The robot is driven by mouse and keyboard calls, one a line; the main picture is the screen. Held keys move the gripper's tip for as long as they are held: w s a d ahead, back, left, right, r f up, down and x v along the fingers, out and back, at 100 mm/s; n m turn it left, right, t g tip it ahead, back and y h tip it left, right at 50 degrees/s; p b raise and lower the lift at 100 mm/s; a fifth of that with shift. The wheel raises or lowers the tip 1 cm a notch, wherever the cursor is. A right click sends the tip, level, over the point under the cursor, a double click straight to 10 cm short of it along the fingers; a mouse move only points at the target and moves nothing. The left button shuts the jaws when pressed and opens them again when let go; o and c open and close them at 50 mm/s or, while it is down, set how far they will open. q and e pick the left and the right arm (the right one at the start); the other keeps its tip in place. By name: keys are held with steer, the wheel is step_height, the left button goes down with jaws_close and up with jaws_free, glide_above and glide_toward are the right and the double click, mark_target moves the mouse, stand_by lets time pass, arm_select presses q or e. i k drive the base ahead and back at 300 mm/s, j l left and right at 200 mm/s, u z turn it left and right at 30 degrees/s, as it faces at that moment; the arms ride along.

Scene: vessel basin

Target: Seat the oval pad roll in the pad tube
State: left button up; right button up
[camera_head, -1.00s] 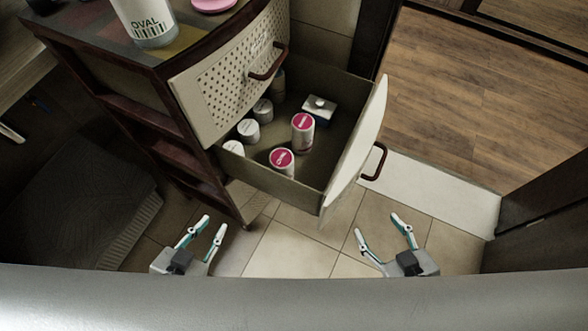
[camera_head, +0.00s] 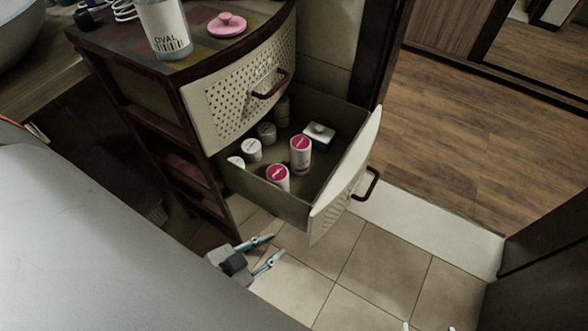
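The pad tube, a clear jar labelled OVAL (camera_head: 164,27), stands upright and uncapped-looking on the cabinet top, its upper end cut off by the frame. A pink knobbed lid (camera_head: 227,24) lies beside it. The open drawer (camera_head: 283,204) holds two pink-topped white cylinders, one farther back (camera_head: 300,155) and one nearer (camera_head: 278,178), and several pale-topped cylinders (camera_head: 252,150). I cannot tell which is the oval pad roll. My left gripper (camera_head: 268,252) is open and empty, below and in front of the drawer. Only the parted fingertips of my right gripper (camera_head: 428,327) show at the bottom edge.
A small blue and white box (camera_head: 318,137) sits at the drawer's back. The closed upper drawer (camera_head: 238,105) overhangs part of the open one. The drawer front's handle (camera_head: 368,185) sticks out to the right. Tiled floor (camera_head: 365,265) is clear in front; a dark cabinet stands at right.

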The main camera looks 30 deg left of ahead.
mark_target(164, 23)
steer(key=l+u, duration=0.1)
steer(key=u, duration=0.3)
steer(key=l+u, duration=0.1)
steer(key=u, duration=0.35)
steer(key=k+l+u, duration=0.1)
steer(key=u, duration=0.3)
steer(key=l+u, duration=0.1)
steer(key=u, duration=0.35)
steer(key=k+u, duration=0.1)
steer(key=u, duration=0.3)
